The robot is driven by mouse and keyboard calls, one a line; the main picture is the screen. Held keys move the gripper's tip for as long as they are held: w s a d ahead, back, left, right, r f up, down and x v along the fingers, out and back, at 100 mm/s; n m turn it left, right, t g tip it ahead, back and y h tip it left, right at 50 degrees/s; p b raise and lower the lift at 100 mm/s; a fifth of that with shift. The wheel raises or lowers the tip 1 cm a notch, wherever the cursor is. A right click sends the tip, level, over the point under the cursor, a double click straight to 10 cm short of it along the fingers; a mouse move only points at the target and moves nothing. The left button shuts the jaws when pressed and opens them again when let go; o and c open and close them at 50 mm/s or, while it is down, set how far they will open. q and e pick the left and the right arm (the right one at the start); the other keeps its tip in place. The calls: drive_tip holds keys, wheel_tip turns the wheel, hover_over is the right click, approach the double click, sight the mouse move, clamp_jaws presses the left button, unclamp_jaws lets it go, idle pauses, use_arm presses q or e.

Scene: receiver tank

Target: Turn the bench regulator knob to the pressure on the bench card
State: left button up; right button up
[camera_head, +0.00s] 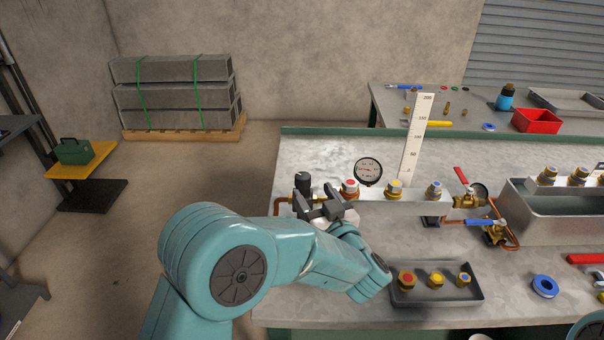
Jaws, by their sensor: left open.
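The black regulator knob (303,184) stands upright at the left end of the bench manifold. A round dial gauge (368,171) with a white face stands to its right; its reading is too small to tell. A tall white strip (416,137) with a printed scale up to 200 stands behind the manifold; I cannot tell whether it is the bench card. My left gripper (318,208) is open, just in front of and below the knob. Its fingers overlap the regulator's lower part, and I cannot tell whether they touch it. My right gripper is not in view.
Capped fittings (395,189) line the manifold right of the knob. Red-handled (465,180) and blue-handled valves stand farther right, beside a grey tank (560,225). A dark tray (437,296) of fittings and a blue tape roll (545,286) lie in front. The bench's back left is clear.

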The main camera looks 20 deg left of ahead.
sight(306, 182)
use_arm(q)
drive_tip(key=x, duration=0.7)
drive_tip(key=shift+w+a+p, duration=0.15)
drive_tip(key=shift+w+p, duration=0.05)
drive_tip(key=shift+p, duration=0.1)
drive_tip(key=shift+c, duration=0.3)
drive_tip(key=c, duration=0.9)
